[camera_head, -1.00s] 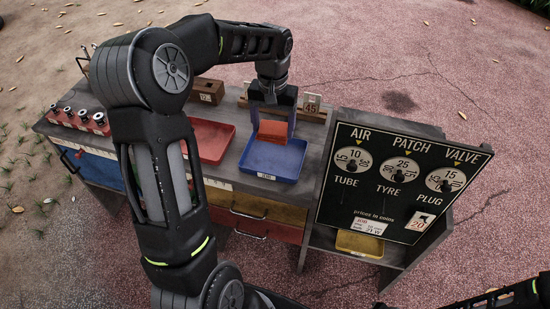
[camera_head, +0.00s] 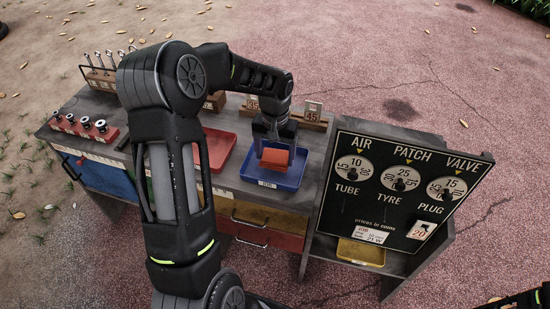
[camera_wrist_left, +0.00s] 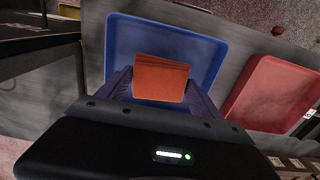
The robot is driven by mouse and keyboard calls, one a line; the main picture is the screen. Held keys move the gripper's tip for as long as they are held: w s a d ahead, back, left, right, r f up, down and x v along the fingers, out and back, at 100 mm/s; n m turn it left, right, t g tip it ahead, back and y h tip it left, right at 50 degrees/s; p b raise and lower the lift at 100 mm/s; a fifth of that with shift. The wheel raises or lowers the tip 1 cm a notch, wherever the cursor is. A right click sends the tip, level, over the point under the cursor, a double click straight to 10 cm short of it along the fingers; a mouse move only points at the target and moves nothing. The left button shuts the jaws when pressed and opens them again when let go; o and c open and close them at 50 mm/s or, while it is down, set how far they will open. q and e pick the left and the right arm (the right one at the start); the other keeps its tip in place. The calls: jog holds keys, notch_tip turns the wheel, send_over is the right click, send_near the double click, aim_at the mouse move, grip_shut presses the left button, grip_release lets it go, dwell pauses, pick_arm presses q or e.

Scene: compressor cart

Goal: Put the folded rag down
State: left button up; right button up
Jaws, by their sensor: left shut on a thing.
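The folded rag (camera_head: 275,158) is orange-red and sits between the fingers of my left gripper (camera_head: 274,152), which is shut on it. It is over the blue tray (camera_head: 262,182) on the cart top. In the left wrist view the rag (camera_wrist_left: 161,78) shows in front of the blue tray (camera_wrist_left: 208,32), with the gripper's fingers (camera_wrist_left: 160,90) on both sides of it. I cannot tell whether the rag touches the tray floor. My right gripper is not in view; only a piece of dark arm shows at the lower right.
A red tray (camera_head: 218,150) lies left of the blue one. A price board (camera_head: 402,188) stands at the cart's right, above a yellow tray (camera_head: 361,253). A red rack (camera_head: 88,128) with several sockets and a tool rack (camera_head: 101,78) stand at the left.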

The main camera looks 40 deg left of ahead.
pick_arm(q)
notch_tip(320, 180, down, 2)
jog(key=shift+f, duration=0.1)
jog(key=shift+f, duration=0.1)
jog(key=o, duration=1.2)
